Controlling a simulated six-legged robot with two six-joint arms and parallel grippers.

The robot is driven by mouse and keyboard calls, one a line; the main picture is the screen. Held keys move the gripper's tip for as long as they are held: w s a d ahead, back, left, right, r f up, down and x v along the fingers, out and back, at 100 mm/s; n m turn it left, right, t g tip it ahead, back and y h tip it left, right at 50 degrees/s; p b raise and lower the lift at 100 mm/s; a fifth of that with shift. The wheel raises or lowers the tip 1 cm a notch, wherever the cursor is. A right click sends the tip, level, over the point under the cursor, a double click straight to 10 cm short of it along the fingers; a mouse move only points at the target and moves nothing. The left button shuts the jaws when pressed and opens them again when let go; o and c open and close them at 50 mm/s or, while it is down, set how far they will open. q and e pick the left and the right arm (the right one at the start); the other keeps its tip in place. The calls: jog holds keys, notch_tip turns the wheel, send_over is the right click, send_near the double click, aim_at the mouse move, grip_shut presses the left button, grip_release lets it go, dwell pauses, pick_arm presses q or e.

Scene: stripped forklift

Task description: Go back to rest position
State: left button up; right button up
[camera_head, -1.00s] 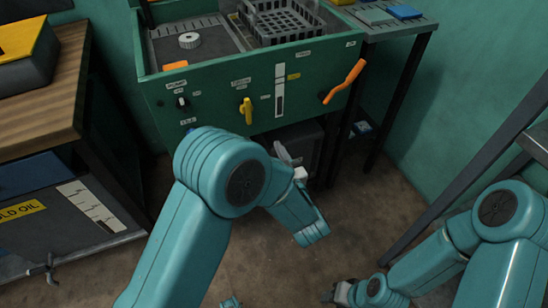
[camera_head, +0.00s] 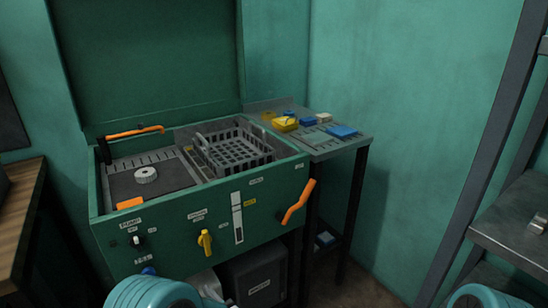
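My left arm shows only as a teal rounded joint at the bottom edge, left of the middle, in front of the green parts washer (camera_head: 170,230). My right arm shows only as a small teal curve at the bottom right edge. Neither gripper is in the picture, so I cannot see their fingers or whether they hold anything. Both visible arm parts are low and apart from the washer's basin.
The washer's lid (camera_head: 150,60) stands open. A wire basket (camera_head: 235,150) and a grey gear (camera_head: 146,175) lie inside. A side table (camera_head: 350,145) holds yellow and blue items. A wooden bench (camera_head: 20,215) is left, a metal shelf (camera_head: 515,215) right.

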pick_arm(q)
jog(key=s+a+f+m+g+h, duration=0.2)
jog(key=a+f+h, duration=0.2)
jog(key=a+f, duration=0.55)
jog(key=s+d+f+m+g+h, duration=0.2)
jog(key=s+d+f+g+h, duration=0.3)
jog(key=s+d+f+h, duration=0.5)
jog(key=s+d+f+m+g+h, duration=0.25)
jog(key=s+d+g, duration=0.2)
jog(key=s, duration=0.65)
notch_tip(320, 180, up, 15)
jog(key=p, duration=1.5)
jog(key=shift+s+d+r+g+p, duration=0.2)
jog(key=shift+s+d+g+p, duration=0.15)
jog(key=shift+s+d, duration=0.1)
jog(key=shift+w+n+y, duration=0.1)
jog(key=shift+n+y, duration=0.15)
